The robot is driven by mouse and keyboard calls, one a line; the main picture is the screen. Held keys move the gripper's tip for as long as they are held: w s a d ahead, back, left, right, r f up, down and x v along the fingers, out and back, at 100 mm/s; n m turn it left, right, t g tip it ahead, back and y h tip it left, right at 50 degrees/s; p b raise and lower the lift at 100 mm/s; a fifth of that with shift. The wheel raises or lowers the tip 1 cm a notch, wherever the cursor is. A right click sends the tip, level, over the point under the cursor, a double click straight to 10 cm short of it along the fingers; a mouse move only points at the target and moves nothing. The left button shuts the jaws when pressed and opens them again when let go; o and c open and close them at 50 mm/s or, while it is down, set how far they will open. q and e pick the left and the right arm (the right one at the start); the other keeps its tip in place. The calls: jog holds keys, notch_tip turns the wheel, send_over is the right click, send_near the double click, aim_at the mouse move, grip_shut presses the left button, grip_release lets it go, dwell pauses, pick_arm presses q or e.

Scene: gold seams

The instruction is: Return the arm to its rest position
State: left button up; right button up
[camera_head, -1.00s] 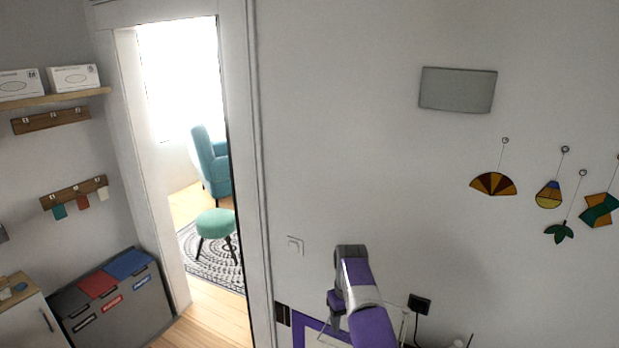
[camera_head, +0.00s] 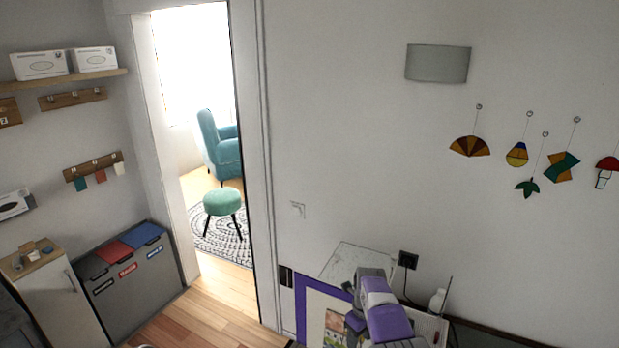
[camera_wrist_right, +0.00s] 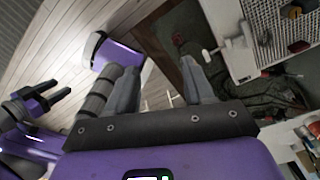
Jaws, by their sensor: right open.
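A purple and white arm of mine (camera_head: 382,310) shows at the bottom of the head view, in front of a purple-framed picture; no gripper fingers can be made out there. In the right wrist view my right gripper (camera_wrist_right: 160,84) has its two grey fingers wide apart, with nothing between them. At the left of that view, a purple part of mine ends in two dark prongs (camera_wrist_right: 46,98). It looks like my left gripper, but its opening is unclear.
Sorting bins (camera_head: 128,272) and a small cabinet (camera_head: 62,300) stand at the left. A doorway shows a green stool (camera_head: 222,202). Ornaments hang on the right wall. In the wrist view a pegboard (camera_wrist_right: 275,35) is at upper right.

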jog(key=s+d+f+n+b, duration=0.1)
jog(key=s+f+n+b, duration=0.3)
jog(key=f, duration=0.5)
jog(key=s+d+f+n+y+b, duration=0.1)
jog(key=s+f+n, duration=0.4)
jog(key=f, duration=0.4)
jog(key=s+d+f+n+b, duration=0.1)
jog(key=s+f+n+b, duration=0.15)
jog(key=s+f, duration=0.5)
pick_arm(q)
notch_tip(320, 180, down, 16)
jog(key=s+b, duration=0.1)
jog(key=b, duration=0.7)
pick_arm(e)
jog(key=s+a+f+n+y, duration=0.1)
jog(key=s+a+f+n, duration=0.1)
jog(key=s, duration=0.4)
jog(key=s+a+f+n+y, duration=0.1)
jog(key=s+a+f+n, duration=0.2)
jog(key=s+n, duration=0.3)
jog(key=s+a+f+n+t, duration=0.1)
jog(key=s+a+f+n, duration=0.1)
jog(key=s+f+n, duration=0.3)
jog(key=shift+s+a+n+y, duration=0.2)
jog(key=shift+s+n+y, duration=0.2)
jog(key=shift+s+n, duration=0.2)
